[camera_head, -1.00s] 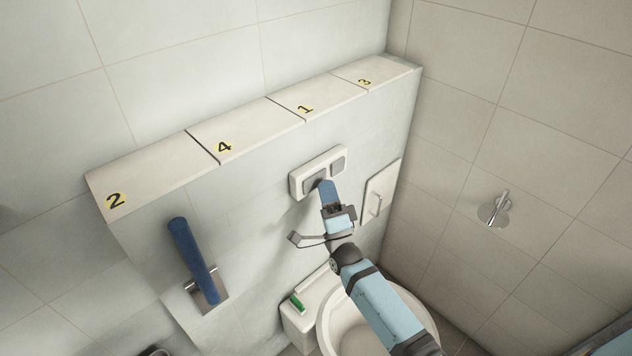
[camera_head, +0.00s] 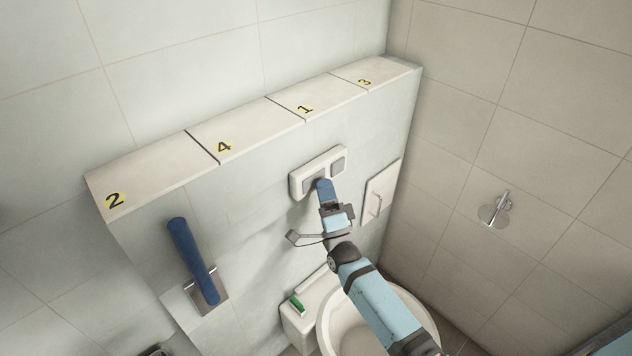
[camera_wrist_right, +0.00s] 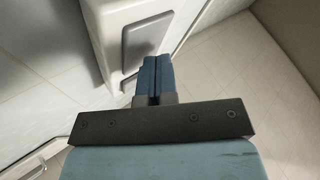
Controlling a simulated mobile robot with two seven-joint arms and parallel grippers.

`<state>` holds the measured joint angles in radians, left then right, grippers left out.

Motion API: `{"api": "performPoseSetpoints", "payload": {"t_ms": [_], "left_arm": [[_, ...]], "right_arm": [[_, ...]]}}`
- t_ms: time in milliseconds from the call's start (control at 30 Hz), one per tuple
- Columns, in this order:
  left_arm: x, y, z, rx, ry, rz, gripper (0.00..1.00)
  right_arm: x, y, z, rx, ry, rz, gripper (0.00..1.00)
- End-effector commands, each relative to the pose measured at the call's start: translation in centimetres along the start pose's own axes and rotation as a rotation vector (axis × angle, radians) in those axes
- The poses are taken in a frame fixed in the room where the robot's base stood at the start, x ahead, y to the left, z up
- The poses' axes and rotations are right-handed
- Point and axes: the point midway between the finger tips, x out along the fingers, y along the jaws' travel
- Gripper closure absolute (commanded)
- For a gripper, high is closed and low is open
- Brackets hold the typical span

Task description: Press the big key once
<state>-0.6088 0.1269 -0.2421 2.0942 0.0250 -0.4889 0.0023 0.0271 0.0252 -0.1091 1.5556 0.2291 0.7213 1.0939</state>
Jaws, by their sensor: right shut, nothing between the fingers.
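The white flush plate (camera_head: 298,184) is on the wall below the ledge and has two grey keys. My left gripper is not in view.
A toilet (camera_head: 420,318) stands below my right arm. A blue padded bar (camera_head: 190,258) sticks out from the wall at left. A small white panel with a handle (camera_head: 380,192) is right of the plate. The numbered ledge (camera_head: 160,165) above is bare.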

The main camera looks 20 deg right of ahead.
Motion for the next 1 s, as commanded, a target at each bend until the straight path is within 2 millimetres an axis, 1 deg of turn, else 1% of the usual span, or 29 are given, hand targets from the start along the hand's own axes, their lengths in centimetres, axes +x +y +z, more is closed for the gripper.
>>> {"api": "performPoseSetpoints", "payload": {"t_ms": [333, 667, 767, 1000], "left_arm": [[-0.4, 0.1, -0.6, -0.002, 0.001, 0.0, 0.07], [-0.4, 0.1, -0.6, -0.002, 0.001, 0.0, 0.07], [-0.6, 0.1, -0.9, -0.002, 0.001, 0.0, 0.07], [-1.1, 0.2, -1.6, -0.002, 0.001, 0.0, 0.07]], "right_arm": [[-1.1, -0.8, -0.8, 0.0, -0.001, 0.001, 1.0], [-1.2, -0.9, -0.9, 0.0, -0.001, 0.0, 1.0], [-1.6, -1.3, -1.2, -0.001, -0.001, 0.001, 1.0], [-3.3, -2.6, -2.5, -0.001, -0.001, 0.001, 1.0]]}}
